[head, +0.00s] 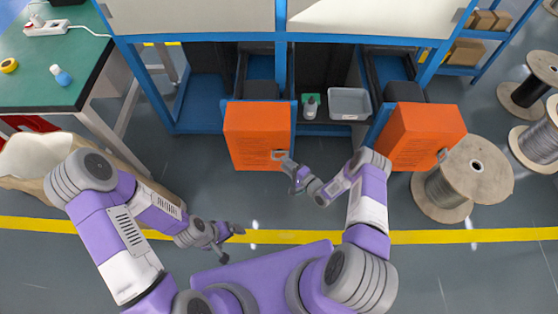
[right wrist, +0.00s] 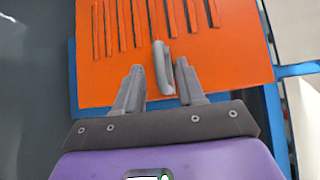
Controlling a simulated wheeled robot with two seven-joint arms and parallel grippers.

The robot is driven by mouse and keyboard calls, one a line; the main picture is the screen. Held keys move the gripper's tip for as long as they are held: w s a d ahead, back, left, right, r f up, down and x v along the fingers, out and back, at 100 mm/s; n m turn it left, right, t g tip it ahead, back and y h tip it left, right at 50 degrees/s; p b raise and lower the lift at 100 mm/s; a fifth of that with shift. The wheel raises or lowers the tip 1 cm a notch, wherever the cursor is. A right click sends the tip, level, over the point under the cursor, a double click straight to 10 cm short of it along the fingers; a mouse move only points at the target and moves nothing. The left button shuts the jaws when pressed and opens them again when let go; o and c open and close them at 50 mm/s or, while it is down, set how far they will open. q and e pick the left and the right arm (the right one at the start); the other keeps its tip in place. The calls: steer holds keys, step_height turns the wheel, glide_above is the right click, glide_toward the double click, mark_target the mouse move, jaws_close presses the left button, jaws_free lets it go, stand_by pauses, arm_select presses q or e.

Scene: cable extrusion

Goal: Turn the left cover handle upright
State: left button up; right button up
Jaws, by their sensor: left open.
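The left orange cover (head: 257,130) hangs open at the blue machine frame, with a small grey handle (head: 279,155) near its lower right edge. My right gripper (head: 289,164) is at this handle. In the right wrist view the handle (right wrist: 163,68) lies between and slightly beyond the two fingertips of the open right gripper (right wrist: 160,85), with a gap visible on each side. The handle's long side runs roughly up and down in that view; its true tilt is hard to tell. My left gripper (head: 228,240) is open and empty above the floor, away from the cover.
A second orange cover (head: 423,136) with its own handle is on the right, near a wooden cable reel (head: 466,180). A grey tray (head: 349,103) and a small green-and-white item (head: 311,106) sit between the covers. A green table (head: 50,65) stands at left.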

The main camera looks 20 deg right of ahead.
steer(key=shift+b+x, duration=0.5)
steer(key=shift+x, duration=1.75)
steer(key=shift+c, duration=0.5)
steer(key=shift+f, duration=0.1)
jaws_close()
